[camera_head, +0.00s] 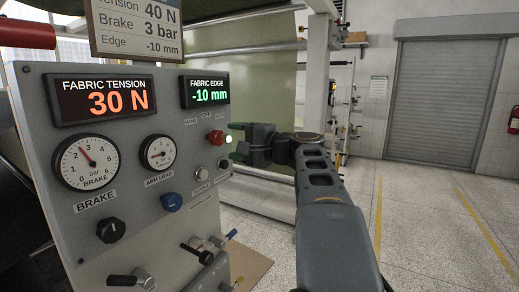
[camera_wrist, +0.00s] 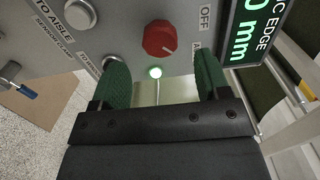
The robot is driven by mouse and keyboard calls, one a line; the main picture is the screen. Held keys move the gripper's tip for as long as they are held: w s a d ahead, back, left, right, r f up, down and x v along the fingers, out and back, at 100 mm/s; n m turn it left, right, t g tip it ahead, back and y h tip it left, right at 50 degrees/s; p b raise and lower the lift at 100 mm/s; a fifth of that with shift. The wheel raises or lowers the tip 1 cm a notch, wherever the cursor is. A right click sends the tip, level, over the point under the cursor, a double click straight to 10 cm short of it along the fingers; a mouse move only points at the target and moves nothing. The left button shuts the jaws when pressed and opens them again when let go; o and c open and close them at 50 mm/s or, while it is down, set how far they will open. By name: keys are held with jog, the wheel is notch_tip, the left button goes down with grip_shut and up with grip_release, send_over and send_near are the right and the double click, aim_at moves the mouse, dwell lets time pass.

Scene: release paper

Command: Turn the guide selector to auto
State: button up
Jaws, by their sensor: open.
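The guide selector is a red round knob (camera_head: 215,137) on the grey control panel (camera_head: 40,100), below the green "FABRIC EDGE -10 mm" display (camera_head: 206,93). In the wrist view the red knob (camera_wrist: 160,40) lies just beyond the fingertips, roughly centred between them. An "OFF" label (camera_wrist: 205,17) is beside it; another label starting with "A" is partly hidden by the right finger. The knob's pointing direction is not clear. My gripper (camera_head: 236,144) is at the panel's right side, open and empty, its green fingers (camera_wrist: 160,62) apart and not visibly touching the knob.
A silver button (camera_head: 201,173), a blue knob (camera_head: 172,202) and a black knob (camera_head: 111,229) are lower on the panel. A sign (camera_head: 135,28) hangs above. Open floor (camera_head: 430,230) lies to the right.

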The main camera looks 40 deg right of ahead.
jog(key=v, duration=0.7)
jog(key=shift+s+b, duration=0.2)
jog(key=shift+b, duration=0.25)
jog(key=shift+d, duration=0.1)
